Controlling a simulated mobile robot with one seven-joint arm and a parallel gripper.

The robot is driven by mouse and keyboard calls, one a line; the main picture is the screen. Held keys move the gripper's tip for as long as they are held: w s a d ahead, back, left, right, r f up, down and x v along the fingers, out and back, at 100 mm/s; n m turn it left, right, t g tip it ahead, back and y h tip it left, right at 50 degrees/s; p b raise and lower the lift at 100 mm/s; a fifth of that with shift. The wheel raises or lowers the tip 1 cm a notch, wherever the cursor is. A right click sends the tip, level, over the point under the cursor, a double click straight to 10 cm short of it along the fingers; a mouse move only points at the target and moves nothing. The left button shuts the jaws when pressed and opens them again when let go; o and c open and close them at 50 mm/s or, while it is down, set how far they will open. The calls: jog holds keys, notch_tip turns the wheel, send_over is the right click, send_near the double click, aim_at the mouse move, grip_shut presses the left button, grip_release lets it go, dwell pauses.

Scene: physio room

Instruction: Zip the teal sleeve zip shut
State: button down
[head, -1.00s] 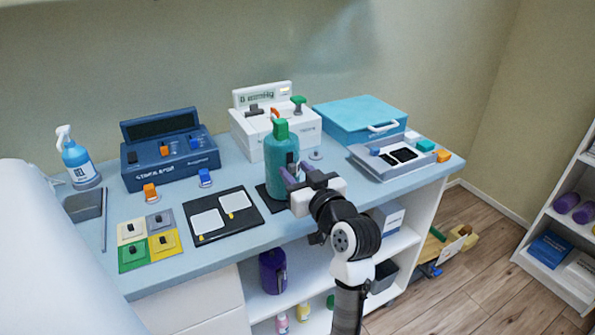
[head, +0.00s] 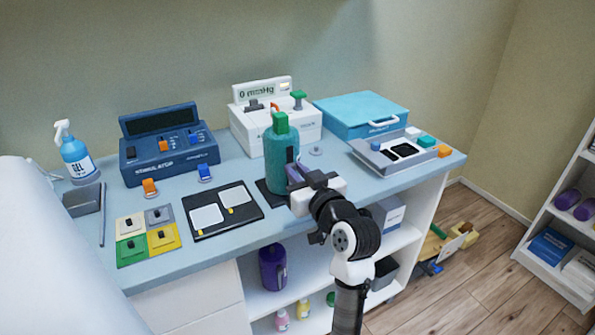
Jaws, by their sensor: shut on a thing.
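The teal sleeve (head: 281,165) stands upright on a dark base (head: 266,192) near the middle of the table, with a green top (head: 280,123). A dark strip, which looks like its zip, runs down the side facing my gripper. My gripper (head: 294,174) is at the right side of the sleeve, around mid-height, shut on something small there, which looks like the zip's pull. The fingers hide the pull and the lower part of the zip, so I cannot tell how far it is closed.
A white gauge box (head: 247,127) stands behind the sleeve and a dark blue stimulator (head: 170,155) stands to its left. A black board with two white pads (head: 222,228) lies front left. A grey tray (head: 374,165) and blue case (head: 340,121) are at right.

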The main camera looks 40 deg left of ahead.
notch_tip(320, 180, down, 6)
jog(key=b, duration=0.3)
jog(key=shift+r, duration=0.15)
jog(key=c, duration=1.4)
grip_release()
jog(key=p+v, duration=0.3)
jog(key=v, duration=1)
jog(key=shift+d+r+p, duration=0.15)
jog(key=shift+d+p, duration=0.15)
jog(key=shift+d, duration=0.05)
